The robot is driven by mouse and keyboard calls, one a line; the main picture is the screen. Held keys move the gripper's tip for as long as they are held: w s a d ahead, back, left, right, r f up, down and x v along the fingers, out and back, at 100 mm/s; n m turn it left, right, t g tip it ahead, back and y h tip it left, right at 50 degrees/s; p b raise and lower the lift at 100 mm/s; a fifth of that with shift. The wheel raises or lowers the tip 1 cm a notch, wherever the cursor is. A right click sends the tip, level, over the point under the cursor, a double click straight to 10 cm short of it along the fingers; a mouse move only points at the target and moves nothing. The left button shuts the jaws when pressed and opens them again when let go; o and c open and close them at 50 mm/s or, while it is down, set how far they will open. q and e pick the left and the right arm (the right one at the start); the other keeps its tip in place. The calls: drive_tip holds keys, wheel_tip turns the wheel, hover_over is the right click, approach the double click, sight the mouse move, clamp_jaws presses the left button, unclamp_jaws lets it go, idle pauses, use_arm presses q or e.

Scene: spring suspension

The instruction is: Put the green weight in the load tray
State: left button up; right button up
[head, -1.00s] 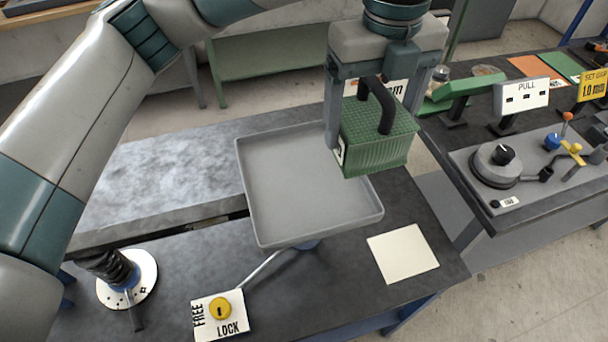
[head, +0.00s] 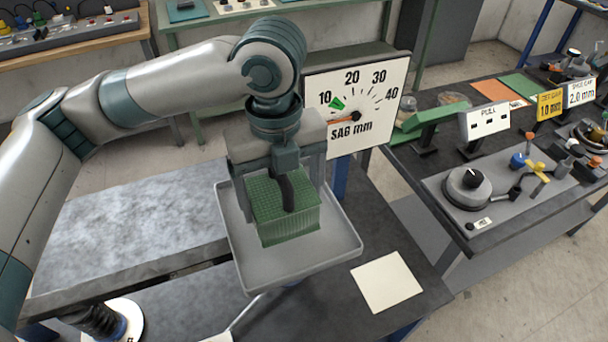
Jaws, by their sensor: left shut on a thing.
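The green weight (head: 290,229) is a ribbed block with a black handle, in the middle of the head view. My left gripper (head: 287,190) is above it, pointing down, shut on its black handle. The load tray (head: 335,247) is a shallow grey tray with a raised rim. The weight is within the tray's outline; I cannot tell whether its underside touches the tray floor. My right gripper is not in view.
A dial marked SAG mm (head: 352,98) stands behind the tray, its orange needle near the 10 side. A blank cream card (head: 387,281) lies on the dark bench to the right. A control panel (head: 500,190) with knobs stands on the right bench.

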use_arm(q)
drive_tip(key=shift+a+f, duration=0.25)
drive_tip(key=shift+a, duration=0.3)
drive_tip(key=shift+a+f, duration=0.2)
drive_tip(key=shift+a, duration=0.35)
drive_tip(key=shift+f, duration=0.1)
drive_tip(key=shift+s+f+p, duration=0.1)
drive_tip(key=shift+f+p, duration=0.65)
drive_tip(key=shift+f, duration=1.15)
drive_tip(key=o, duration=2.1)
drive_tip(key=shift+f, duration=0.25)
drive_tip(key=shift+s, duration=0.15)
drive_tip(key=shift+r, duration=0.15)
